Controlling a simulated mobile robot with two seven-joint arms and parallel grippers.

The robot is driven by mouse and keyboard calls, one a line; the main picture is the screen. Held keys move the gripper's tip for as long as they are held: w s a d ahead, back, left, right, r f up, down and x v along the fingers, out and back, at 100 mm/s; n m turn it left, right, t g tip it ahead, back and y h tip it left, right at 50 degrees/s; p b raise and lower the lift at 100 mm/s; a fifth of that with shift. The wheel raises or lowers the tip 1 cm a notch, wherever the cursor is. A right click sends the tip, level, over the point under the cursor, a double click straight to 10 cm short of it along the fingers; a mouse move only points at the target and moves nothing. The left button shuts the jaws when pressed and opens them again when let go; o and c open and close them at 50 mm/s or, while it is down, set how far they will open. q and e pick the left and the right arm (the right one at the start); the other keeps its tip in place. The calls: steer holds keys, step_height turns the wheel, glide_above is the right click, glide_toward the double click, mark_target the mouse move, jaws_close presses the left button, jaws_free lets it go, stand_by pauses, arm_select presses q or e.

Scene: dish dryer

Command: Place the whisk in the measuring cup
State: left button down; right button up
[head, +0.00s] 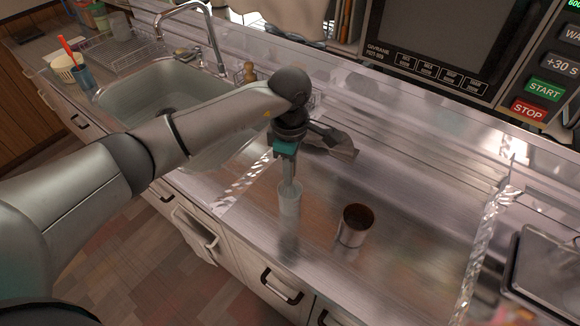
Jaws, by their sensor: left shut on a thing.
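My left gripper (286,155) points down over the counter in the middle of the view. It is shut on a slim grey upright thing, which I take to be the whisk (291,184); its shape is hard to make out. Its lower end is at a small pale, translucent cup (289,203), which looks like the measuring cup. I cannot tell whether the whisk is inside the cup or just in front of or behind it. My right gripper is not in view.
An open metal can (355,226) stands to the right of the pale cup. The sink (135,95) and faucet (198,12) are at left. A microwave (440,50) stands at the back right. A tray (548,275) is at far right. The counter right of the can is clear.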

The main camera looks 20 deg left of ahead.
arm_select(q)
steer(key=shift+f, duration=0.55)
steer(key=c, duration=0.7)
jaws_free()
steer(key=shift+b, duration=0.4)
